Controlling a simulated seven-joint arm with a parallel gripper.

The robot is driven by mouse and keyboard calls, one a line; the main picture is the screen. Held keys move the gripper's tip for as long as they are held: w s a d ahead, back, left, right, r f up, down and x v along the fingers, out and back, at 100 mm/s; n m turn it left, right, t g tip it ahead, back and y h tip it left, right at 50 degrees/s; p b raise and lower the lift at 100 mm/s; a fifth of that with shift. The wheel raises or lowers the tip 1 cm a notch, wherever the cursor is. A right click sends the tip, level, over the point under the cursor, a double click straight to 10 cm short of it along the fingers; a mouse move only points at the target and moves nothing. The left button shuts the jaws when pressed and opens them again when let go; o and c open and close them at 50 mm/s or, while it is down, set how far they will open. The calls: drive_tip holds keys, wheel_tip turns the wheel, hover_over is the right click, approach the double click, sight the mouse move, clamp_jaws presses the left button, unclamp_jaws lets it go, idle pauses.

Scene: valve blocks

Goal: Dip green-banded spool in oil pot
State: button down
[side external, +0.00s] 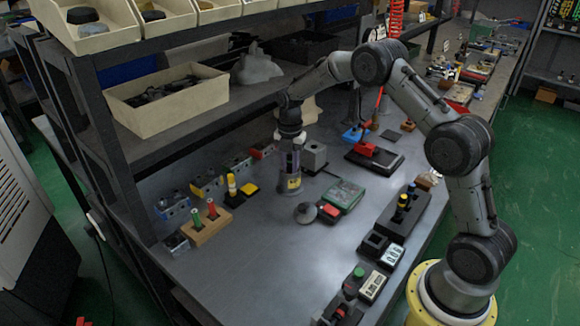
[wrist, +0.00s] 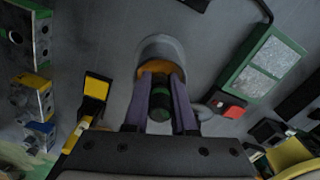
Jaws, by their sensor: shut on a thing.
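My gripper (wrist: 161,80) is shut on the green-banded spool (wrist: 160,102), a dark cylinder with a green band between the purple fingers. The oil pot (wrist: 160,45), a grey cylinder with an orange-brown inside, lies straight beyond the fingertips in the wrist view. The fingertips overlap its opening; how deep the spool reaches is hidden. In the side view the pot (side external: 291,186) stands upright on the bench with a yellow label, and my gripper (side external: 290,152) points down at its top. The spool cannot be made out there.
A grey round lid (side external: 305,213) lies beside the pot, near a green box (side external: 344,194). Valve blocks (side external: 207,184) line the back.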

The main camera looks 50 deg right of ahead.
drive_tip(key=shift+r, duration=0.15)
drive_tip(key=shift+r, duration=3.75)
drive_tip(key=shift+r, duration=0.1)
drive_tip(key=shift+r, duration=1.4)
